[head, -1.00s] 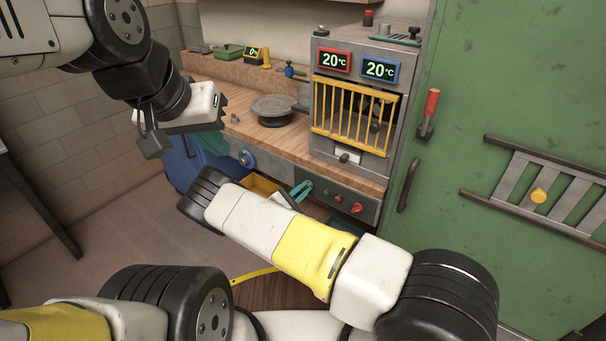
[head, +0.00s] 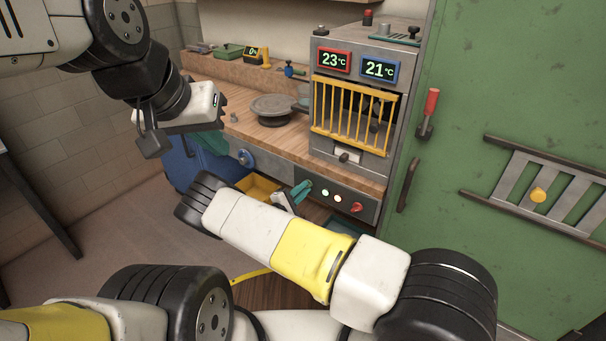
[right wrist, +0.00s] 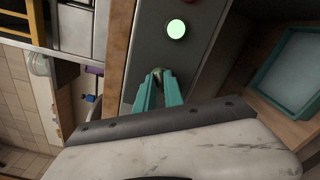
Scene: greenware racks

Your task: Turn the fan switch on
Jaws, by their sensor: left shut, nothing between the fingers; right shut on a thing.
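The control panel (head: 318,200) sits under the wooden counter below the caged unit. In the right wrist view, the same fingers (right wrist: 158,82) are shut on a small switch lever (right wrist: 157,73), mostly hidden between the tips. A round lit lamp (right wrist: 176,29) is beside it on the grey panel. My left gripper (head: 222,103) is shut and empty, held left of the round turntable.
A red knob (head: 357,207) is right of the lamps. The caged unit (head: 352,115) has displays reading 23 °C (head: 334,61) and 21 °C (head: 380,69). A turntable (head: 277,108) stands on the counter. A yellow bin (head: 258,187) and a green door (head: 520,100) flank the panel.

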